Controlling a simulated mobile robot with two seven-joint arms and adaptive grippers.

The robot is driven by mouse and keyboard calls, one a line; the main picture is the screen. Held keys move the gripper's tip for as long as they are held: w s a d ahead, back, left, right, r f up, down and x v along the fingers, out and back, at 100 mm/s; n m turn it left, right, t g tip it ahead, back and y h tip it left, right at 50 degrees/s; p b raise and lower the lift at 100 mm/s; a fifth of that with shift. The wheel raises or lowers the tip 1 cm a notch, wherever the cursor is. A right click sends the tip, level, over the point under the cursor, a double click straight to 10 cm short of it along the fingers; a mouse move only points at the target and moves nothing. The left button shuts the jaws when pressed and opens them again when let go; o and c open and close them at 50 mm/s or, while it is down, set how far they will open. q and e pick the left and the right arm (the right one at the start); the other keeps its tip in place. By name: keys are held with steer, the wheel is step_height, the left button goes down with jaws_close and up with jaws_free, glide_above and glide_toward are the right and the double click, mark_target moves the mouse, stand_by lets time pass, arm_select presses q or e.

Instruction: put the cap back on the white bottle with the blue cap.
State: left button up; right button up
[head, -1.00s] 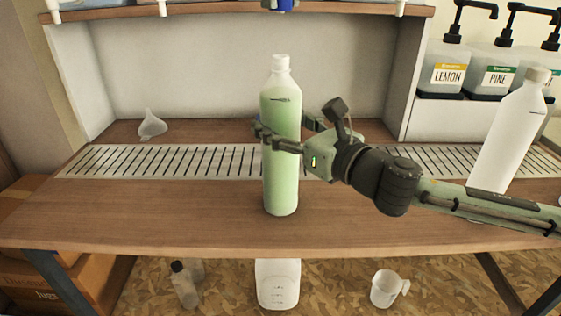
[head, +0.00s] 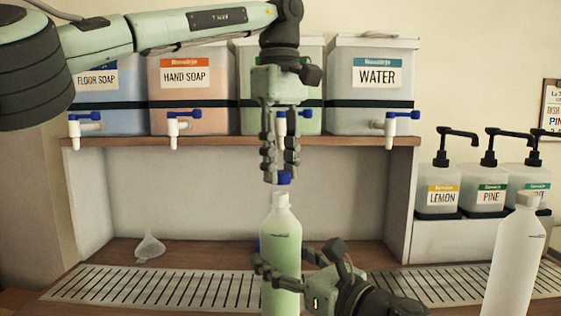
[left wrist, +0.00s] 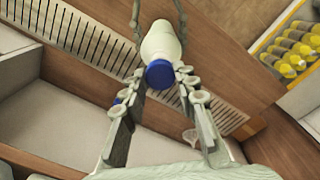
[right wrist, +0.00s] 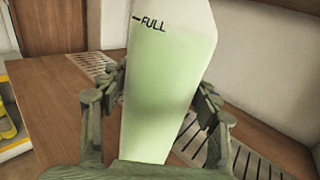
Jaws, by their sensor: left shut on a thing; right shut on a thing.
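The bottle (head: 281,240) is white and translucent, filled with green liquid, and stands upright at the shelf's middle. My right gripper (head: 262,268) is shut around its body. In the right wrist view the bottle (right wrist: 165,90) shows a FULL mark between the fingers. My left gripper (head: 281,172) points down above it, shut on the blue cap (head: 284,177). The cap is just above the white neck, slightly right of its centre in the head view. In the left wrist view the cap (left wrist: 160,73) covers the bottle's mouth; I cannot tell whether they touch.
Soap and water tanks with blue-handled taps (head: 375,90) stand on the shelf above. A clear funnel (head: 150,247) lies at left on the bench. Another white bottle (head: 515,262) stands at right, near pump jugs (head: 437,200). A small blue thing shows behind the held bottle.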

mark_target(281, 172)
arm_select(q)
steer(key=shift+f, duration=0.85)
steer(key=shift+f, duration=0.55)
steer(key=m, duration=0.3)
steer(key=shift+f+m, duration=0.1)
steer(key=shift+m, duration=0.2)
steer(key=m, duration=0.9)
steer(key=shift+m, duration=0.3)
steer(key=m, duration=0.3)
